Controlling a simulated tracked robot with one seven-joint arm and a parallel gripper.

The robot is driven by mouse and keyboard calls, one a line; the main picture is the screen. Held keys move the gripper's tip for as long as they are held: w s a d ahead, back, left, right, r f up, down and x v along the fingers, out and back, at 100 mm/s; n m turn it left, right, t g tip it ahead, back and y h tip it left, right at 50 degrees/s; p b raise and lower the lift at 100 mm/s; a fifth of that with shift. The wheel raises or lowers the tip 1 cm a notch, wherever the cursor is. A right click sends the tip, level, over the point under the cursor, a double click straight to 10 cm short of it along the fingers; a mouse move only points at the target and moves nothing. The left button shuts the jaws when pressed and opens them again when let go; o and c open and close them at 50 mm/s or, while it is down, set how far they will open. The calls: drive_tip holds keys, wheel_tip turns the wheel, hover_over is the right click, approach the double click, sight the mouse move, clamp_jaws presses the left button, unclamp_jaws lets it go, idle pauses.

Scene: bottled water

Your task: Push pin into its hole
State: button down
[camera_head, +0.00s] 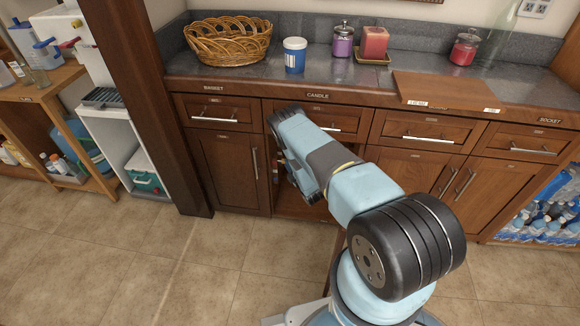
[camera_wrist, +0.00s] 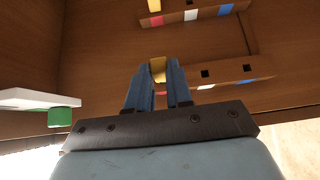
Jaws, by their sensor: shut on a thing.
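In the wrist view my gripper (camera_wrist: 158,82) is shut on a small yellow piece, which looks like the pin (camera_wrist: 158,69). Its far end is at a wooden strip (camera_wrist: 228,70) inside the cabinet. The strip has two dark square holes, one hole (camera_wrist: 205,73) just right of my fingers and another hole (camera_wrist: 247,67) further right. White, blue and red patches run along the strip's lower edge. Whether the yellow piece is in a hole or in front of one cannot be told.
A second strip (camera_wrist: 205,14) with colored patches is above. A white plate (camera_wrist: 40,99) with a green cylinder (camera_wrist: 60,116) juts in at left. The wooden counter front (camera_head: 225,160) borders the opening. Floor tiles (camera_head: 120,260) at left are clear.

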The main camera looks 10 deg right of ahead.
drive_tip(key=shift+w+a, duration=0.35)
drive_tip(key=shift+a, duration=0.55)
drive_tip(key=c, duration=0.9)
unclamp_jaws()
drive_tip(key=shift+c, duration=0.2)
drive_tip(key=shift+d, duration=0.1)
drive_tip(key=v, duration=1.3)
drive_tip(key=shift+s, duration=0.4)
